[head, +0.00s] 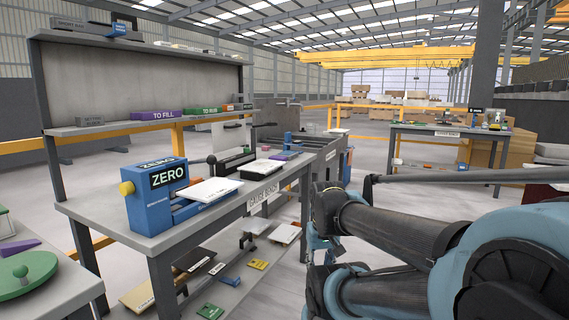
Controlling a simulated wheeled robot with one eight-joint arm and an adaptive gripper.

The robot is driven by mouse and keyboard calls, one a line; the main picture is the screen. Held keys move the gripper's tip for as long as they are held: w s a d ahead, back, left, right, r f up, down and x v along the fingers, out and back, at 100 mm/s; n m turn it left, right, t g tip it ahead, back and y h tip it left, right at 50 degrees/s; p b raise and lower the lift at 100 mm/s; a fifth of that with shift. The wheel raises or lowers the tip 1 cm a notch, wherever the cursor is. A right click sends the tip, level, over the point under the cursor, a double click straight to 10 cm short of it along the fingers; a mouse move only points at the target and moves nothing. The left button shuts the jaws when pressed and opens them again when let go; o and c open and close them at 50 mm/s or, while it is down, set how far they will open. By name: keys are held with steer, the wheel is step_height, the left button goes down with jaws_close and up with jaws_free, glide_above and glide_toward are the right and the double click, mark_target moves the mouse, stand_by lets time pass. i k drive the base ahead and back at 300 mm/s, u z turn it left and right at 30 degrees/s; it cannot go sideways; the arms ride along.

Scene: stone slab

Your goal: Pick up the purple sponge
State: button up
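A small purple block (284,156) lies on the gauge bench (228,208), toward its far end, beside a dark plate with a white top. It may be the sponge, but it is too small to tell. Another flat purple piece (18,248) lies on the table at the left edge, behind a green disc. My arm fills the lower right of the head view, to the right of the bench. I cannot make out my gripper's fingers in this view.
A blue ZERO device (155,198) stands at the bench's near end. The shelf above holds a purple TO FILL block (155,115) and a green block (202,111). Loose plates lie on the lower shelf. Open floor lies beyond, before another bench (448,132).

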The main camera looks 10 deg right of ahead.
mark_target(274, 158)
steer(key=i, duration=0.9)
steer(key=u, duration=0.05)
